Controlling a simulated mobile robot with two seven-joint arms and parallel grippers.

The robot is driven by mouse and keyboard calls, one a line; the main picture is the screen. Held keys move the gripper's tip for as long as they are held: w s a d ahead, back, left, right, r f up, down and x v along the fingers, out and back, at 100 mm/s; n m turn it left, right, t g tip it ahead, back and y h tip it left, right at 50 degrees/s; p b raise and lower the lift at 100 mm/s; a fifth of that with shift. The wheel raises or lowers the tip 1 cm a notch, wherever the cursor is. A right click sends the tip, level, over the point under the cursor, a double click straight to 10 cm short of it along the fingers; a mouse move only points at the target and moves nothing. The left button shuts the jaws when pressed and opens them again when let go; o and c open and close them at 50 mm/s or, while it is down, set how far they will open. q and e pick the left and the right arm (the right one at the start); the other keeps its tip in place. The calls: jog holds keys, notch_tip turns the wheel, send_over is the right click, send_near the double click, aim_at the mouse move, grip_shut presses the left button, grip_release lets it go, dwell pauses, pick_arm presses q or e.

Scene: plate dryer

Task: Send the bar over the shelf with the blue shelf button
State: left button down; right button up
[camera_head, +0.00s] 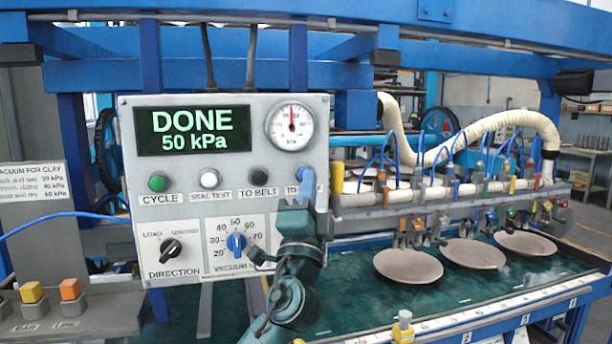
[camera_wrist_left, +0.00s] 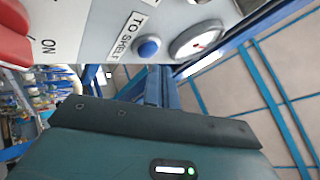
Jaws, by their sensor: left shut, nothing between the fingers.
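The grey control panel (camera_head: 190,210) stands in front of me, its display reading "DONE 50 kPa". The blue shelf button (camera_wrist_left: 148,47), labelled "TO SHELF", shows in the left wrist view. In the head view my left gripper (camera_head: 308,180) is in front of that button's place and covers most of its label. My left gripper is shut and empty. I cannot tell whether it touches the button. The bar (camera_head: 455,194) with its suction cups hangs over the green bed at the right, above several brown plates (camera_head: 408,265). My right gripper is not in view.
Green, white and black buttons sit left of the shelf button; the black one (camera_head: 259,174) is close. A gauge (camera_head: 290,126) is above. Direction and blue vacuum (camera_head: 236,242) knobs are below. A ribbed hose (camera_head: 480,130) runs to the bar.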

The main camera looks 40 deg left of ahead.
pick_arm(q)
jog(key=shift+w+a, duration=0.1)
dwell(0.5)
jog(key=shift+w+a, duration=0.2)
jog(key=shift+a, duration=0.05)
